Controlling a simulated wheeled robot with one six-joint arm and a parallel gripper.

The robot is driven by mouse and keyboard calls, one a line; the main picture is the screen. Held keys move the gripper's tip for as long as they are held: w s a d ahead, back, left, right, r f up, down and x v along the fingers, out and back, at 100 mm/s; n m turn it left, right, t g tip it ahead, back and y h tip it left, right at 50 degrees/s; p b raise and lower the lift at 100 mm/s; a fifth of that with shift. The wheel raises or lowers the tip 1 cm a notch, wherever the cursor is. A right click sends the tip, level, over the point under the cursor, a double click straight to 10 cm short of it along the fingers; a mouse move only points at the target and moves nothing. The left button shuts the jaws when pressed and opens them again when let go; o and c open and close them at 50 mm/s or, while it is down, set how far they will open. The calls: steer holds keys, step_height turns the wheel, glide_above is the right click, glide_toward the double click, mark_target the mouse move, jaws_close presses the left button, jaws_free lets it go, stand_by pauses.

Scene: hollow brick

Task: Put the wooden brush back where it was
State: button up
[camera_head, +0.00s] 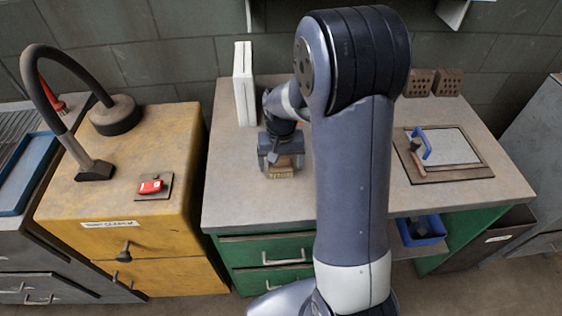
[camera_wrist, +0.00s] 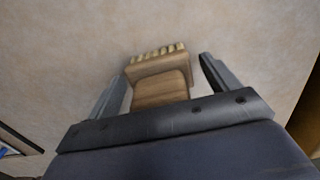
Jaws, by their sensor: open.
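The wooden brush (camera_wrist: 160,88) lies on the beige bench top (camera_head: 232,183), with its row of pale bristles pointing away from my gripper. In the head view the brush (camera_head: 281,173) shows just below my gripper (camera_head: 281,158), near the front left of the bench. In the wrist view my gripper (camera_wrist: 165,80) is open, with one finger on each side of the brush. A gap shows between the brush and the right finger; the left finger is very close to it. My arm hides the middle of the bench in the head view.
A white upright block (camera_head: 244,84) stands at the back left of the bench. Two perforated bricks (camera_head: 432,83) are at the back right. A framed board (camera_head: 445,152) with a blue-and-red tool lies on the right. A yellow cabinet (camera_head: 130,190) stands to the left.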

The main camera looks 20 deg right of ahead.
step_height(320, 180, up, 12)
steer(key=shift+r, duration=0.2)
stand_by(0.4)
steer(key=shift+f, duration=0.15)
step_height(320, 180, down, 12)
steer(key=shift+r, duration=1.9)
